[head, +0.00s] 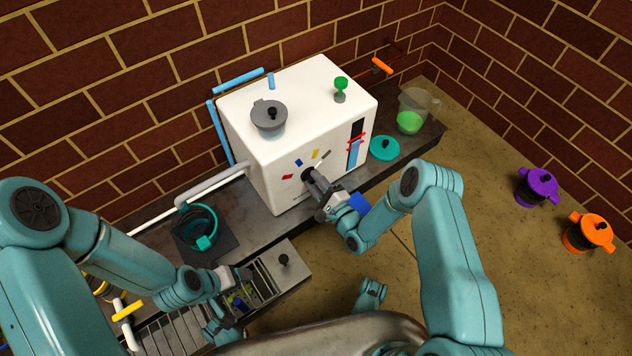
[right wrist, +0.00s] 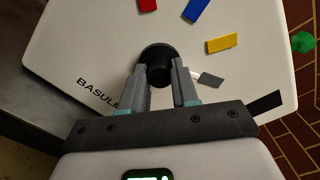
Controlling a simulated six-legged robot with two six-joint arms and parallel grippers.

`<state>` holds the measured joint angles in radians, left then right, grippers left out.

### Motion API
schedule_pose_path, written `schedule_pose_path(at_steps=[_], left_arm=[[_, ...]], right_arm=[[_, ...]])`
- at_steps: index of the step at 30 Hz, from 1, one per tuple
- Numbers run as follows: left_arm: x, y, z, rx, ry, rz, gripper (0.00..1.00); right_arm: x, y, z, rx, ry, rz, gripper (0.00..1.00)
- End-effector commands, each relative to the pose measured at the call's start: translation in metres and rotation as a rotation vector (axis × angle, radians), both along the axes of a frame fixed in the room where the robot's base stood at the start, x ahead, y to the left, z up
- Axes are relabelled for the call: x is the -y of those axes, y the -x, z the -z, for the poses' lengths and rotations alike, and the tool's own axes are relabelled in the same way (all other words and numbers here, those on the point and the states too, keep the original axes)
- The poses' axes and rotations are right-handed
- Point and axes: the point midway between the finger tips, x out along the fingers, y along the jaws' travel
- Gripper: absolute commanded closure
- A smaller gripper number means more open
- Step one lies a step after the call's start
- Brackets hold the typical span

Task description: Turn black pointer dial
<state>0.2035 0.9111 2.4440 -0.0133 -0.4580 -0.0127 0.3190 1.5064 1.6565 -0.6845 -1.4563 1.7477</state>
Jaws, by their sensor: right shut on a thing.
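The black pointer dial (head: 307,173) sits on the front face of the white machine (head: 283,195). Red, blue, yellow and grey marks fan out around it. In the right wrist view the dial (right wrist: 157,56) is a round black knob, and which mark it points at cannot be told. My right gripper (right wrist: 160,75) has a finger on each side of the dial and is shut on it. It also shows at the dial in the head view (head: 314,184). My left gripper (head: 243,276) is low over the open drawer (head: 291,268); its jaw opening is unclear.
A grey lidded pot (head: 268,117) and a green knob (head: 341,84) are on top of the machine. A beaker of green liquid (head: 411,112) and a teal lid (head: 384,148) lie right of it. A teal ring-shaped vessel (head: 204,241) stands left. Purple (head: 537,187) and orange (head: 588,233) pots stand far right.

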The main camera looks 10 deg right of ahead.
Motion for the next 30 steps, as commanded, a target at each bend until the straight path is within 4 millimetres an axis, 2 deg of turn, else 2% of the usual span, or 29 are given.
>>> schedule_pose_path(at_steps=[16, 17, 18, 19, 30], left_arm=[[0.0, 0.0, 0.0, 0.0, 0.0, 0.0, 0.29], [0.0, 0.0, 0.0, 0.0, 0.0, 0.0, 0.29], [0.0, 0.0, 0.0, 0.0, 0.0, 0.0, 0.29], [0.0, 0.0, 0.0, 0.0, 0.0, 0.0, 0.29], [0.0, 0.0, 0.0, 0.0, 0.0, 0.0, 0.29]], right_arm=[[-0.0009, -0.0016, -0.0018, -0.003, -0.02, -0.003, 1.0], [-0.0008, -0.0016, -0.0019, -0.003, -0.02, -0.003, 0.64], [-0.0009, -0.0016, -0.0018, -0.003, -0.02, -0.003, 0.51], [-0.0009, -0.0015, -0.0018, -0.003, -0.02, -0.002, 0.45], [-0.0002, -0.0004, -0.0005, -0.007, -0.021, 0.0, 0.45]])
